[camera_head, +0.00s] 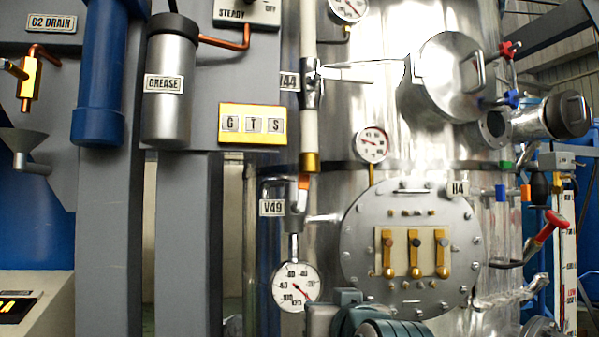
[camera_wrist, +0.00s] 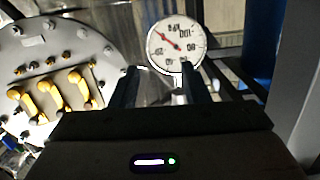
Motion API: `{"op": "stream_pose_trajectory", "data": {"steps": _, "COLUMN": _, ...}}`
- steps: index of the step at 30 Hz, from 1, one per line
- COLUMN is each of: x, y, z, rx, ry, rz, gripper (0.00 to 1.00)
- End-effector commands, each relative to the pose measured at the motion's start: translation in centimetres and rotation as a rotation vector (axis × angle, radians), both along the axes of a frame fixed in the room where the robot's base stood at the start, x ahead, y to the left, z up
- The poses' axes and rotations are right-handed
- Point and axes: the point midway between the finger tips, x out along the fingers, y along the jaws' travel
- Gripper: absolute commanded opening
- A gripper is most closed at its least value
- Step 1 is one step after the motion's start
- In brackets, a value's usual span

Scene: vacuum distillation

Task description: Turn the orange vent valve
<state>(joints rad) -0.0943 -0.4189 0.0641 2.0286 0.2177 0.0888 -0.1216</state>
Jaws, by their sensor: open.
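A small orange piece (camera_head: 304,182) sits on the grey valve fitting beside the V49 label (camera_head: 272,208), below a vertical pipe with a brass end. I cannot tell for certain that it is the vent valve's handle. Another small orange block (camera_head: 526,192) is at the right, among coloured handles. My gripper (camera_wrist: 159,80) is open in the wrist view. Its two dark fingers are apart, with a round gauge (camera_wrist: 176,45) showing beyond and between them. Nothing is seen held. No orange part shows in the wrist view. In the head view only my arm shows, at the bottom centre.
The same gauge hangs under the V49 fitting (camera_head: 297,287). A bolted round flange (camera_head: 362,225) with brass levers stands to its right, and left of my fingers in the wrist view (camera_wrist: 55,45). Grey columns (camera_head: 183,230) stand at the left. A red handle (camera_head: 550,227) juts out at the right.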

Motion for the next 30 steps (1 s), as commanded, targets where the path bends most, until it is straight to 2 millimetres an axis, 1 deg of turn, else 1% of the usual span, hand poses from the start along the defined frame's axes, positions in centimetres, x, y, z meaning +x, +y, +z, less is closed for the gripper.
{"op": "stream_pose_trajectory", "data": {"steps": 1, "x": 0.3, "y": 0.7, "z": 4.9, "rx": 0.023, "ry": -0.113, "rz": 0.005, "gripper": 0.42}}
{"op": "stream_pose_trajectory", "data": {"steps": 2, "x": 0.3, "y": 1.0, "z": 7.2, "rx": 0.037, "ry": -0.176, "rz": 0.004, "gripper": 0.42}}
{"op": "stream_pose_trajectory", "data": {"steps": 3, "x": 0.1, "y": 1.3, "z": 9.9, "rx": 0.055, "ry": -0.25, "rz": 0.004, "gripper": 0.42}}
{"op": "stream_pose_trajectory", "data": {"steps": 6, "x": -0.6, "y": 1.8, "z": 15.0, "rx": 0.091, "ry": -0.391, "rz": 0.0, "gripper": 0.42}}
{"op": "stream_pose_trajectory", "data": {"steps": 9, "x": -1.1, "y": 2.0, "z": 17.7, "rx": 0.117, "ry": -0.471, "rz": -0.003, "gripper": 0.42}}
{"op": "stream_pose_trajectory", "data": {"steps": 13, "x": -0.9, "y": 2.1, "z": 19.1, "rx": 0.127, "ry": -0.505, "rz": -0.006, "gripper": 0.42}}
{"op": "stream_pose_trajectory", "data": {"steps": 17, "x": 0.4, "y": 2.3, "z": 19.8, "rx": 0.127, "ry": -0.505, "rz": -0.005, "gripper": 0.42}}
{"op": "stream_pose_trajectory", "data": {"steps": 30, "x": 7.7, "y": 3.5, "z": 22.8, "rx": 0.126, "ry": -0.501, "rz": -0.006, "gripper": 0.42}}
